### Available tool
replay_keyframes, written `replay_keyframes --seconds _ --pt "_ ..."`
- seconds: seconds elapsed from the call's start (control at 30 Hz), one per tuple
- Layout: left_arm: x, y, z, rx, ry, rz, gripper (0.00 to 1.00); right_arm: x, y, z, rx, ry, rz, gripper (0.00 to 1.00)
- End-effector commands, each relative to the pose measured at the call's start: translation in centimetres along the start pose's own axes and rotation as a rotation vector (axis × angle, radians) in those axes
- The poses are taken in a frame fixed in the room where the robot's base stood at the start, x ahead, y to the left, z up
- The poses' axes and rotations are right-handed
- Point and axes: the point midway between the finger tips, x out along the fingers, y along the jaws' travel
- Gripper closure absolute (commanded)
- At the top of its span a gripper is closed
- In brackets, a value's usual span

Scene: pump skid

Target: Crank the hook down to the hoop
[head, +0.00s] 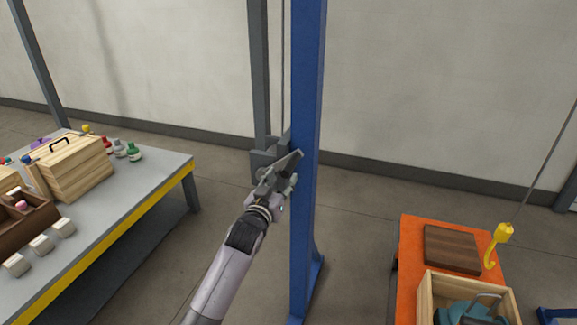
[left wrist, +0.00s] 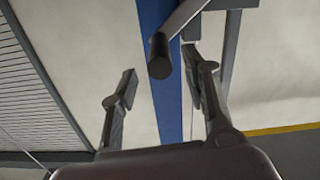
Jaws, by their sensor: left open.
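My left gripper (head: 284,174) is open in front of the blue post (head: 308,100). In the left wrist view its two fingers (left wrist: 160,80) stand apart, and a dark round crank grip (left wrist: 160,57) on a grey crank arm (left wrist: 182,18) shows between and beyond them. I cannot tell whether the fingers touch it. In the head view the gripper hides most of the crank. The yellow hook (head: 496,244) hangs on a thin cable at the right. The grey hoop (head: 489,298) rises from a teal load (head: 463,313) in a wooden crate, below the hook and apart from it.
The crate (head: 424,297) stands on an orange top (head: 411,240) beside a dark wooden board (head: 452,250). At left a grey, yellow-edged table (head: 125,205) holds wooden boxes, bottles and pale blocks. The floor between table and post is clear.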

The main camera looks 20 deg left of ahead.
Motion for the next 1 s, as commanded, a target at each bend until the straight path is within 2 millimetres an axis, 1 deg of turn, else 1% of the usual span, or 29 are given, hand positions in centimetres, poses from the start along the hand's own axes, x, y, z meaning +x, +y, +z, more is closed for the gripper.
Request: replay_keyframes --seconds 0.03,0.2,0.4,0.57,0.83,1.0 --pt "1.0 0.1 -0.2 0.0 0.0 0.0 0.57 -0.3 0.0 0.0 0.0 0.0 -0.001 0.6" --pt "3.5 0.1 -0.2 -0.001 0.0 0.001 0.57 -0.7 -0.2 0.0 0.001 -0.001 -0.003 0.6" --pt "5.3 0.1 -0.1 -0.001 0.0 0.001 0.57 -0.9 -0.5 -0.1 0.003 -0.001 -0.006 0.6" --pt "5.9 0.1 0.0 -0.001 0.0 0.001 0.57 -1.0 -0.6 0.0 0.003 -0.002 -0.007 0.6" --pt "5.9 0.1 0.0 -0.001 0.0 0.001 0.57 -1.0 -0.5 0.1 0.002 -0.004 -0.007 0.6" --pt "5.9 0.1 0.0 -0.001 0.0 0.001 0.68 -1.0 -0.5 0.1 0.002 -0.004 -0.006 0.6"
